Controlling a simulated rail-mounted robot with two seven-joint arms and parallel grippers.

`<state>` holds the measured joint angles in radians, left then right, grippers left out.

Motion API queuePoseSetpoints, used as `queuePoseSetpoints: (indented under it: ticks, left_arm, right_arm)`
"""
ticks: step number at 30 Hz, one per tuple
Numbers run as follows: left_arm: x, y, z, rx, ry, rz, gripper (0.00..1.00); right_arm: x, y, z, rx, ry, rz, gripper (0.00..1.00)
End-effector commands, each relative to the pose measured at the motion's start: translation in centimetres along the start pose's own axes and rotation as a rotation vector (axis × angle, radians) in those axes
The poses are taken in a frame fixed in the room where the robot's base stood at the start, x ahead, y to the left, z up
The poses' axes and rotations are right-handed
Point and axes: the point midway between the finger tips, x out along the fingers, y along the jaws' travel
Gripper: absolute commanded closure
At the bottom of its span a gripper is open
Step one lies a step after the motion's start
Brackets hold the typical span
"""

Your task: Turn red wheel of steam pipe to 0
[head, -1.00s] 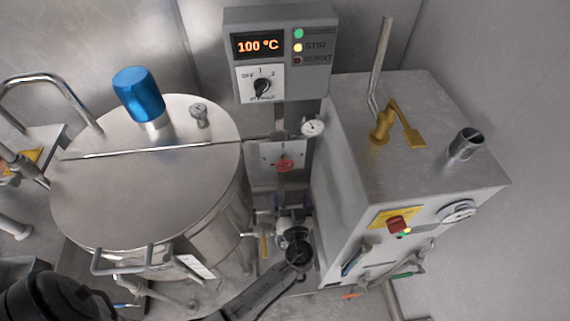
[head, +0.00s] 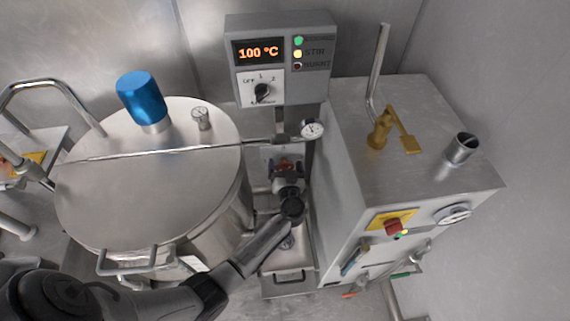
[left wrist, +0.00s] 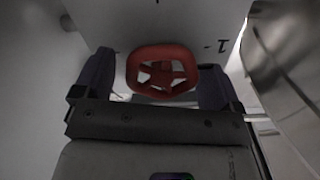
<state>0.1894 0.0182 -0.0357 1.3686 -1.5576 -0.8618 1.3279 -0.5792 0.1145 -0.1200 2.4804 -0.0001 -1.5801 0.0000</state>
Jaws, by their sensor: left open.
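The red wheel (left wrist: 162,70) shows in the left wrist view, in front of a pale plate (left wrist: 195,25) with dark marks, one of them a 1 at the right. My left gripper (left wrist: 158,80) is open, with one dark finger on each side of the wheel. Whether the fingers touch it I cannot tell. In the head view the left gripper (head: 286,170) is at the wheel and hides most of it. The steam pipe (head: 280,122) runs down behind the wheel from the control box. My right gripper is not in view.
A large steel kettle (head: 150,190) with a blue cap (head: 142,98) stands at the left. A grey control box (head: 282,60) reads 100 °C above the wheel. A steel cabinet (head: 415,185) stands close at the right. A gauge (head: 312,129) sits just above the gripper.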

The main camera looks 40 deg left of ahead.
Motion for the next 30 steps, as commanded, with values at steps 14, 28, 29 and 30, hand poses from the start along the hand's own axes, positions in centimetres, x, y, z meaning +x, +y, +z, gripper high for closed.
queuePoseSetpoints:
  ticks: [14, 28, 29, 30]
  left_arm:
    - [0.54, -0.02, 0.00, 0.001, 0.000, -0.001, 0.15]
    - [0.51, -0.02, 0.00, 0.001, 0.000, -0.001, 0.59]
    - [0.51, -0.02, 0.00, 0.001, 0.000, -0.001, 0.59]
    - [0.51, -0.02, 0.01, 0.002, 0.000, -0.001, 0.59]
  right_arm:
    - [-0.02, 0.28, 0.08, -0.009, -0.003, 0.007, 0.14]
    - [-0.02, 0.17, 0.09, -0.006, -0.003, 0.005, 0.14]
    - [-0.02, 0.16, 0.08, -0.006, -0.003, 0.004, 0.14]
    - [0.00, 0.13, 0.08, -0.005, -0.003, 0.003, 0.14]
